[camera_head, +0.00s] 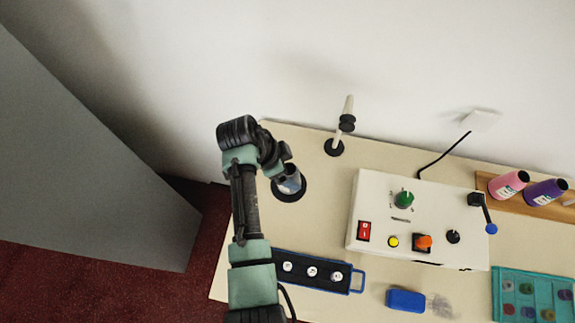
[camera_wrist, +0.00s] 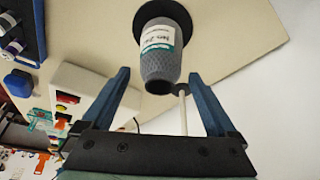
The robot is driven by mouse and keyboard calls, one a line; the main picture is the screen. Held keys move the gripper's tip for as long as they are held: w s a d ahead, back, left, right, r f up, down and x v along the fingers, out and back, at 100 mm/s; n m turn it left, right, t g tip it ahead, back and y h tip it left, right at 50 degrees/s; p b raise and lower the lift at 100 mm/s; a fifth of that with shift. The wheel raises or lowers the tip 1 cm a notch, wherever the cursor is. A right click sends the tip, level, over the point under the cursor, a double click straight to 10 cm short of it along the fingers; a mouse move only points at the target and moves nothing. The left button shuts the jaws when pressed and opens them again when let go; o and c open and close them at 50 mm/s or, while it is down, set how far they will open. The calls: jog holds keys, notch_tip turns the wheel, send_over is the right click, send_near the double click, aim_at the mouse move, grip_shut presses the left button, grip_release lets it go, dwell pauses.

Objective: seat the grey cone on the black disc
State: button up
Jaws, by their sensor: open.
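The grey cone (camera_wrist: 158,72) is textured, with a white and teal label, and its narrow end with a dark opening faces my wrist camera. Its wide end rests on the black disc (camera_wrist: 139,22), and it looks upright. In the head view the cone (camera_head: 290,183) is partly hidden by my wrist, with the black disc (camera_head: 303,193) around its base. My gripper (camera_wrist: 158,76) is open, its fingers on either side of the cone's narrow end with gaps visible. In the head view my gripper (camera_head: 284,163) is just above the cone, its fingertips hard to make out.
A pale post (camera_head: 347,107) with a black collar stands on another black base behind. A white control box (camera_head: 375,205) is to the right, with a pink cone (camera_head: 505,186) and a purple cone (camera_head: 543,192) beyond. A blue-edged tray (camera_head: 300,282) and blue block (camera_head: 405,300) lie in front.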

jog(key=shift+r, duration=0.1)
jog(key=b+v, duration=0.1)
jog(key=v, duration=1.1)
jog(key=shift+a+r+b, duration=0.2)
jog(key=shift+r+b, duration=0.15)
jog(key=shift+b, duration=0.05)
jog(key=shift+s, duration=0.1)
